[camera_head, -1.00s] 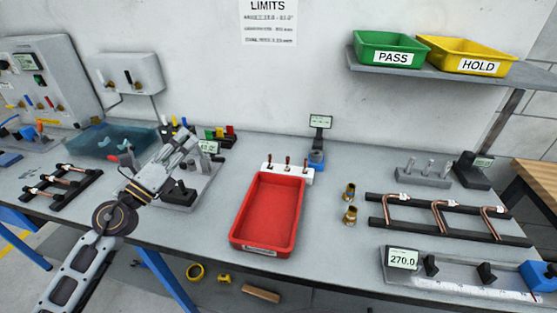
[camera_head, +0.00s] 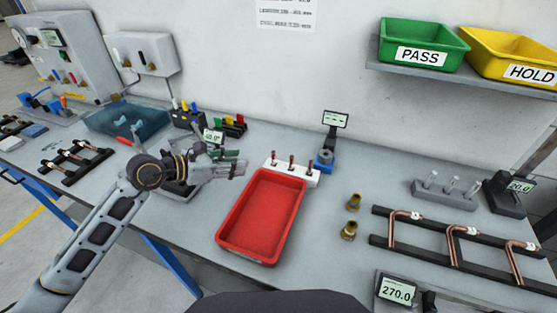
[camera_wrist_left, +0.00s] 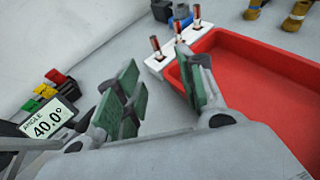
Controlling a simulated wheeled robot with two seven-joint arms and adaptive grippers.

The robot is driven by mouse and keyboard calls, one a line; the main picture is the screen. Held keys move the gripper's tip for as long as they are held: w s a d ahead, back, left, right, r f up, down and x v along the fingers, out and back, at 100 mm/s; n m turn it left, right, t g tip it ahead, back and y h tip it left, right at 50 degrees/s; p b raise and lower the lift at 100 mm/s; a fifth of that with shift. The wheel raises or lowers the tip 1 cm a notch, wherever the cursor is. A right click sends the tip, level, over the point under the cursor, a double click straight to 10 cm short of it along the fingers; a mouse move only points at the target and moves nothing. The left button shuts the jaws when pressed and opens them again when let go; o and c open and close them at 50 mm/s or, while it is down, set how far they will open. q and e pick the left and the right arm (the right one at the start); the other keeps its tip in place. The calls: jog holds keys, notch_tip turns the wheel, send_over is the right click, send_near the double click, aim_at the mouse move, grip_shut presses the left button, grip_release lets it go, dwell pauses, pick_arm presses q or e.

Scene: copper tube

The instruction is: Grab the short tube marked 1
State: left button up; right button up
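Three short copper tubes stand upright in a white block (camera_head: 298,172) behind the red tray. They are the left tube (camera_head: 274,160), the middle tube (camera_head: 291,162) and the right tube (camera_head: 308,174). I cannot read a number on any of them, so I cannot tell which is marked 1. My left gripper (camera_head: 238,164) is to the left of the block, near the tray's back left corner. In the left wrist view its green-padded fingers (camera_wrist_left: 160,84) are apart with nothing between them, and the block (camera_wrist_left: 158,64) lies beyond them. My right gripper is not in view.
The red tray (camera_head: 230,218) is just in front of the block. A small blue device with a display (camera_head: 335,119) stands behind it. Brass fittings (camera_head: 349,230) and a rack of bent copper tubes (camera_head: 438,255) are to the right. An angle display (camera_wrist_left: 48,122) is left of the gripper.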

pick_arm(q)
jog(key=shift+s+a, duration=0.1)
send_near(274, 162)
jog(key=shift+d+r, duration=0.5)
jog(key=shift+d, duration=0.2)
jog(key=shift+w+d+f+p, duration=0.3)
jog(key=shift+w+d+p, duration=0.15)
jog(key=shift+w+d, duration=0.35)
jog(key=shift+w+a, duration=0.1)
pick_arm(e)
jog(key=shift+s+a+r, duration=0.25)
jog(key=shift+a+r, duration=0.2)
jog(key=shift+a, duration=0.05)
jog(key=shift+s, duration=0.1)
pick_arm(q)
jog(key=shift+w+d+f+p, duration=0.15)
jog(key=shift+w+d, duration=0.35)
jog(key=shift+w, duration=0.05)
jog(key=shift+w+d+f+p, duration=0.15)
jog(key=shift+w+d, duration=0.35)
jog(key=shift+w, duration=0.05)
jog(key=shift+x, duration=1.15)
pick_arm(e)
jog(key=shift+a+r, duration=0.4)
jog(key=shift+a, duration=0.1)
